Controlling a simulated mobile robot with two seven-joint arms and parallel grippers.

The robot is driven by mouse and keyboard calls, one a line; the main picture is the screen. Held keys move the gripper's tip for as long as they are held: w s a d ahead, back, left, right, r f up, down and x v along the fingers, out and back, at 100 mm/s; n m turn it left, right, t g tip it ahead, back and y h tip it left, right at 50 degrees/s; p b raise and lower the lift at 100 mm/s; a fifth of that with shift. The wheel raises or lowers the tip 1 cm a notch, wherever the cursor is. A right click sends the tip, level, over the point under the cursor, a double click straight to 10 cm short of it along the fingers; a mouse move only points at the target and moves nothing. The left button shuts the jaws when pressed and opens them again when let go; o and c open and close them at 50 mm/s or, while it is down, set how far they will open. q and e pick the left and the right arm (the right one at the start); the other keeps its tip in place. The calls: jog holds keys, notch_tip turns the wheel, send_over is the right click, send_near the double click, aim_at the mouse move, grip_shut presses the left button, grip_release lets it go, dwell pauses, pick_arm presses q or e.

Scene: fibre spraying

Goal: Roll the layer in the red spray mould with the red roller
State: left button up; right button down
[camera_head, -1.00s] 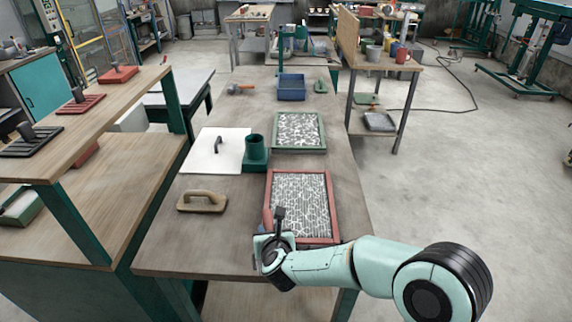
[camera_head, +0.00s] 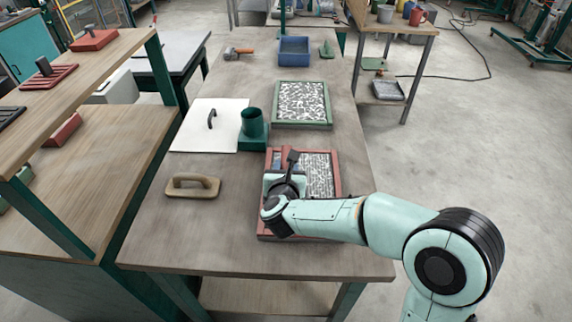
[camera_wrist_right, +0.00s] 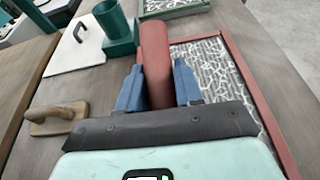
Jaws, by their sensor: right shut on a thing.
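The red spray mould (camera_head: 337,178) lies on the near part of the table, and its right rim shows in the right wrist view (camera_wrist_right: 262,110). Its layer (camera_head: 322,172) is grey with white fibre strands; in the wrist view the layer (camera_wrist_right: 210,68) shows streaks. My right gripper (camera_wrist_right: 158,88) is shut on the red roller (camera_wrist_right: 155,62), with one blue finger on each side of it. In the head view the gripper (camera_head: 284,172) is over the mould's left part and hides it. Whether the roller touches the layer is hidden. My left gripper is out of view.
A green mould (camera_head: 300,125) lies beyond the red one. A green cup holder (camera_head: 253,130), a white board with a handle (camera_head: 190,135) and a wooden float (camera_head: 193,188) stand to the left. A blue bin (camera_head: 294,52) is farther back. The front left tabletop is clear.

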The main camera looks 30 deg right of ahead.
notch_tip(320, 180, down, 5)
jog(key=b, duration=0.3)
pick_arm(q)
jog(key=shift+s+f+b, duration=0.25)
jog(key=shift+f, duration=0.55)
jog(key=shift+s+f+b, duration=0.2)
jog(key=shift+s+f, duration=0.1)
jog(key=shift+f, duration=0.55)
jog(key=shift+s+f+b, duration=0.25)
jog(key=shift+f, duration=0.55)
pick_arm(e)
jog(key=shift+w+f, duration=0.1)
jog(key=shift+f, duration=0.35)
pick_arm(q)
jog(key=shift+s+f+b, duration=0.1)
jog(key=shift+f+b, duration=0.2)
pick_arm(e)
jog(key=shift+f, duration=0.2)
jog(key=shift+d, duration=0.1)
